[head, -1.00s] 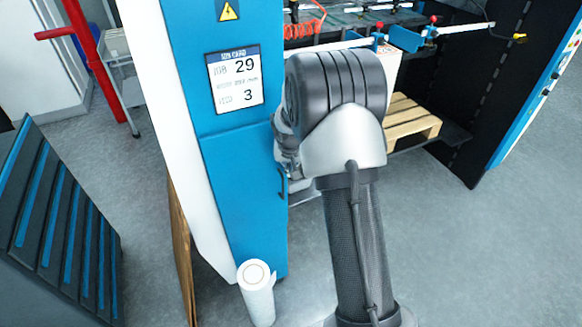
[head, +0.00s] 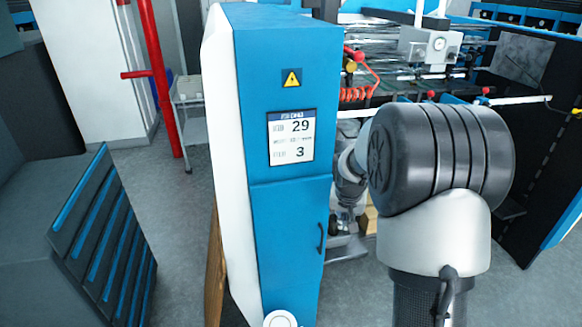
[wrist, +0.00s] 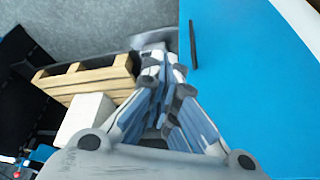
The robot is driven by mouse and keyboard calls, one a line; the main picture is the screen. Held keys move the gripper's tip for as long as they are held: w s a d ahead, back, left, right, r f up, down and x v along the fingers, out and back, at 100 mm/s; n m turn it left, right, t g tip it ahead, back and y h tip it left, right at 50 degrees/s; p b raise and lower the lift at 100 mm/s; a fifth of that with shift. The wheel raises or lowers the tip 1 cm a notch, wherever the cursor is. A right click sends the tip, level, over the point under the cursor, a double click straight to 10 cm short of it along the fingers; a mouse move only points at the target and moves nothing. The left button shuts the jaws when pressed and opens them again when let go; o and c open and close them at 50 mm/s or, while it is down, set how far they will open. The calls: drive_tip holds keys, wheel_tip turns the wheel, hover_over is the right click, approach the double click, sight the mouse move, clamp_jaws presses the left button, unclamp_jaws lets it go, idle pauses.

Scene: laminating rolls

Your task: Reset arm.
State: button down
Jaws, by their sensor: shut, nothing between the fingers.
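My gripper (wrist: 157,58) shows in the wrist view with its fingers closed together and nothing between them. It points past the blue cabinet's door (wrist: 240,85), with the black door handle (wrist: 193,45) just right of the fingertips. In the head view my arm stands at the right, in front of the machine.
The blue cabinet (head: 285,220) with a screen (head: 291,138) stands close left of my arm. A white roll (head: 281,319) is at the bottom edge. A wooden pallet (wrist: 85,82) and a white box (wrist: 85,118) lie left of the gripper. A slatted rack (head: 105,245) stands at left.

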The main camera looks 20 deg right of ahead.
drive_tip(key=s+a+r+n, duration=0.3)
drive_tip(key=s+a+r, duration=0.9)
drive_tip(key=s+r, duration=0.2)
drive_tip(key=s+a+n+y, duration=0.1)
drive_tip(key=s+a, duration=0.2)
drive_tip(key=s, duration=0.5)
drive_tip(key=s+a+n+y, duration=0.1)
drive_tip(key=s+a, duration=0.3)
drive_tip(key=s, duration=0.5)
drive_tip(key=shift+s+a+r+n+t, duration=0.25)
drive_tip(key=shift+n+t, duration=0.15)
drive_tip(key=shift+n, duration=0.2)
drive_tip(key=shift+w, duration=0.1)
